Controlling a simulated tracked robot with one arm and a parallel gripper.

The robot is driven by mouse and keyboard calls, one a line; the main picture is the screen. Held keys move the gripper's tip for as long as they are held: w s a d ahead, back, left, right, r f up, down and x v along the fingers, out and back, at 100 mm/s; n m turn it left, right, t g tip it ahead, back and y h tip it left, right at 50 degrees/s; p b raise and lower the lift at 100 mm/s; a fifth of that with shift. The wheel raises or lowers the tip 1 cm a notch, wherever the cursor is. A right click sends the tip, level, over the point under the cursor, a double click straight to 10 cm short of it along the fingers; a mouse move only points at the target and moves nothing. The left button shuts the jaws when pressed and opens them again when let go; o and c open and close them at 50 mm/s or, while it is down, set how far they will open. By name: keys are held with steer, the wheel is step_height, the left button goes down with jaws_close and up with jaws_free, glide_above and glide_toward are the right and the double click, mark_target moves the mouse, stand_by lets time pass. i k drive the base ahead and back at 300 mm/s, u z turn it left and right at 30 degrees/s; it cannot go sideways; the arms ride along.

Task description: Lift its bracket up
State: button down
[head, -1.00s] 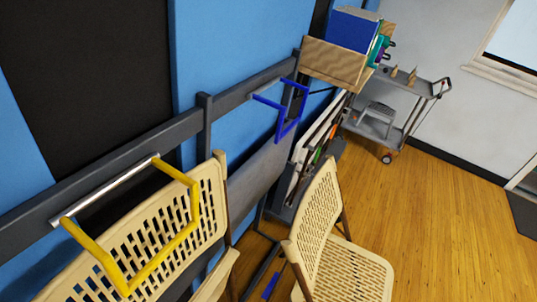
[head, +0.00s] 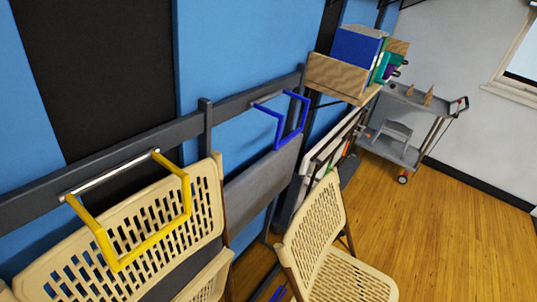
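A yellow U-shaped bracket (head: 187,188) is in the left of the head view. Its ends meet a silver rod (head: 112,176) on the dark grey rail, and it hangs out and down from there, in front of a beige chair back. A blue bracket (head: 303,113) of similar shape is on the same rail further back, also hanging out and down. Neither is held by anything I can see. My gripper is not in view.
The dark grey rail (head: 150,130) runs along the blue and black wall panels. Perforated beige folding chairs (head: 318,222) stand in front. A wooden box (head: 343,77) with a blue block is beyond, and a grey cart (head: 425,105) stands behind. Wooden floor (head: 455,210) is clear at right.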

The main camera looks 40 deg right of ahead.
mark_target(277, 145)
steer(key=z, duration=0.1)
steer(key=i, duration=0.95)
steer(key=u, duration=0.1)
